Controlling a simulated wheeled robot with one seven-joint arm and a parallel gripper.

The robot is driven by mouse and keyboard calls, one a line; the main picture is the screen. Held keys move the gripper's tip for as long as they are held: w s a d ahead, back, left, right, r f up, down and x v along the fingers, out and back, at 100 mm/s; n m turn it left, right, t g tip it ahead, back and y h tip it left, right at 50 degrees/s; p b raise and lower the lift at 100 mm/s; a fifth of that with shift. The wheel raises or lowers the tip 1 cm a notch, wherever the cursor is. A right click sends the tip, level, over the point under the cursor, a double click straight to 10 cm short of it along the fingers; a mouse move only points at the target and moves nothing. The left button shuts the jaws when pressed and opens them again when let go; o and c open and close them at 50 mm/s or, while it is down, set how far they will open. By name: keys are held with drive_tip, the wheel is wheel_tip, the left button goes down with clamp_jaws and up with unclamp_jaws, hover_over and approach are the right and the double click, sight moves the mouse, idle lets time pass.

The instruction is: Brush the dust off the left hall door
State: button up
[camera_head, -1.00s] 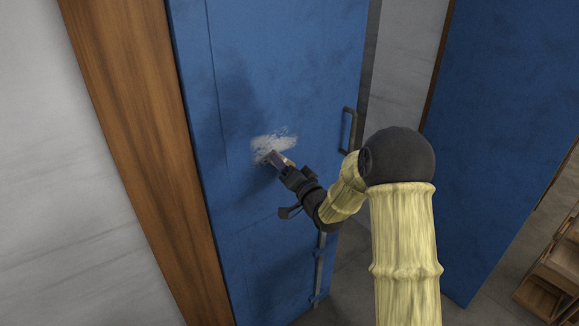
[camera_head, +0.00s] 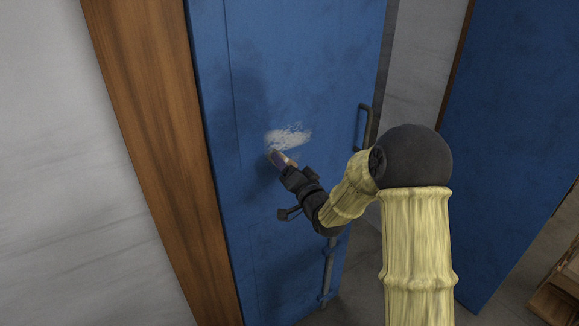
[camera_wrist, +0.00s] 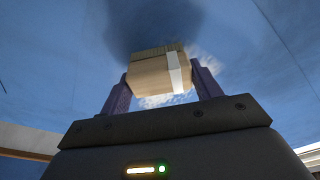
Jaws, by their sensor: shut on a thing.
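The left hall door (camera_head: 300,70) is a blue panel with a black handle (camera_head: 362,127) on its right side. A pale dust patch (camera_head: 288,138) lies on it near the middle in the head view. My gripper (camera_head: 282,162) is at the lower left edge of this patch, against or very near the door. In the wrist view my gripper (camera_wrist: 163,85) is shut on a wooden brush (camera_wrist: 158,77) with a white stripe, its bristles facing the door. Dust shows around the brush there. Whether the bristles touch the door is hard to tell.
A wooden door frame (camera_head: 165,150) and a grey wall (camera_head: 60,170) are on the left. A second blue door (camera_head: 510,150) stands on the right. Wooden crates (camera_head: 558,295) sit on the floor at the lower right. A grey rod (camera_head: 328,270) runs down the door's lower part.

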drive_tip(key=shift+s+a+b, duration=0.4)
drive_tip(key=shift+s+a, duration=0.1)
drive_tip(key=shift+a, duration=0.3)
drive_tip(key=shift+s+a+b, duration=0.4)
drive_tip(key=shift+s+a, duration=0.05)
drive_tip(key=shift+a, duration=0.3)
drive_tip(key=shift+r, duration=0.1)
drive_tip(key=shift+s+r+p, duration=0.1)
drive_tip(key=shift+r+p, duration=0.25)
drive_tip(key=shift+r, duration=0.45)
drive_tip(key=shift+w+d+f, duration=0.1)
drive_tip(key=shift+w+d, duration=0.45)
drive_tip(key=shift+d, duration=0.3)
drive_tip(key=shift+w+d+f, duration=0.1)
drive_tip(key=shift+w+d, duration=0.4)
drive_tip(key=shift+d, duration=0.35)
